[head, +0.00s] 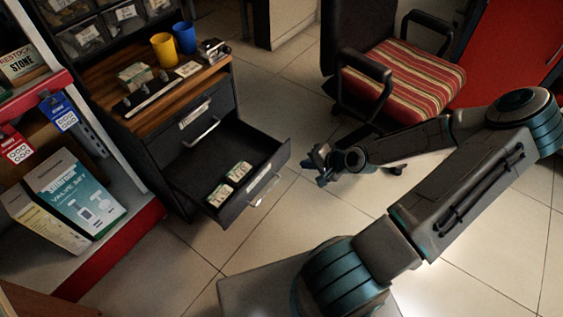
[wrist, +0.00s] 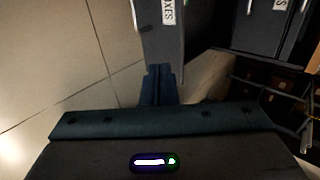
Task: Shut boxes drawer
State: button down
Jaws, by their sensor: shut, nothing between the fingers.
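The boxes drawer (head: 236,208) is the lower drawer of a dark cabinet (head: 159,149) and is pulled well out, with small pale boxes (head: 229,183) inside. Its front carries a pale label and a handle (head: 265,191). In the wrist view a dark drawer front (wrist: 161,45) with a label partly reading "XES" lies just beyond the fingers. My gripper (head: 318,164) is to the right of the drawer front in the head view, apart from it. Its fingers (wrist: 159,72) are together and empty.
The upper drawer (head: 188,127) of the cabinet is shut. Yellow (head: 163,49) and blue cups (head: 185,38) stand on the wooden top. A striped chair (head: 405,77) stands behind my arm, and a shelf with a valve set box (head: 75,194) is at left. Tiled floor around the drawer is clear.

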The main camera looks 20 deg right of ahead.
aim_at(274, 160)
jog(key=shift+w+a+r+b+x, duration=0.15)
jog(key=shift+w+r+b+x, duration=0.2)
jog(key=shift+b+x, duration=1.1)
jog(key=shift+w+a+r+b+x, duration=0.2)
jog(key=shift+r+b+x, duration=0.15)
jog(key=shift+x, duration=2.2)
jog(key=shift+w+a+r+b+x, duration=0.1)
jog(key=shift+w+r+b+x, duration=0.2)
jog(key=shift+b+x, duration=1.2)
jog(key=shift+w+a+f+p, duration=0.2)
jog(key=shift+w+f+p, duration=0.15)
jog(key=shift+p, duration=0.2)
